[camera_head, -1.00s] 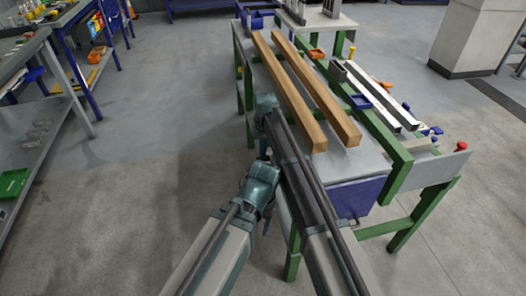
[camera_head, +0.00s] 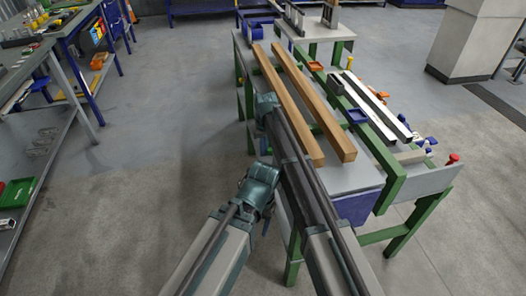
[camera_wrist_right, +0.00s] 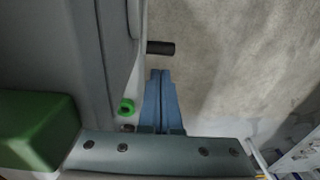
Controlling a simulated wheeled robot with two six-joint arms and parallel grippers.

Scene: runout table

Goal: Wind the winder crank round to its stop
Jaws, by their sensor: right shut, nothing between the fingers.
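My right gripper (camera_wrist_right: 161,73) shows in the right wrist view with its two blue fingers together and nothing between them. A short black handle (camera_wrist_right: 160,47) lies just beyond the fingertips, against the floor, apart from them. It looks like the grip of the winder crank; the crank's arm and hub cannot be made out. A green ring-shaped knob (camera_wrist_right: 127,107) sits left of the fingers. In the head view my arms cover the near left side of the runout table (camera_head: 354,177), and no crank can be made out there. My left gripper's fingers are not visible.
Two long wooden beams (camera_head: 316,110) and pale metal bars (camera_head: 378,110) lie along the table. A red knob (camera_head: 453,158) stands at the right end. Shelving with a green bin (camera_head: 17,192) is at left. Floor between is clear.

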